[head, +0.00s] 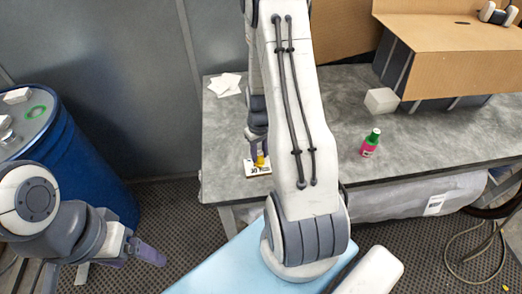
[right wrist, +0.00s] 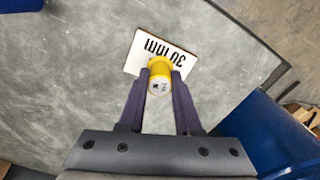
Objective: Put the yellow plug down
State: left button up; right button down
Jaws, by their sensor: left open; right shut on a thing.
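The yellow plug (right wrist: 159,67) is between the fingertips of my right gripper (right wrist: 160,82), which is shut on it. Its pale round end faces the wrist camera. In the head view the plug (head: 260,161) shows small at the tip of my right gripper (head: 259,150), over a white card (head: 256,169) on the grey table. The card (right wrist: 140,66) reads "30 mm" in the right wrist view. I cannot tell if the plug touches the card. My left gripper (head: 149,253) is open and empty at the lower left, away from the table.
The grey table (head: 325,125) has clear room around the card. White papers (head: 225,84) lie at its back left. A blue drum (head: 85,145) stands left.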

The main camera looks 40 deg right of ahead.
jog(key=shift+f, duration=0.2)
jog(key=c, duration=0.6)
grip_release()
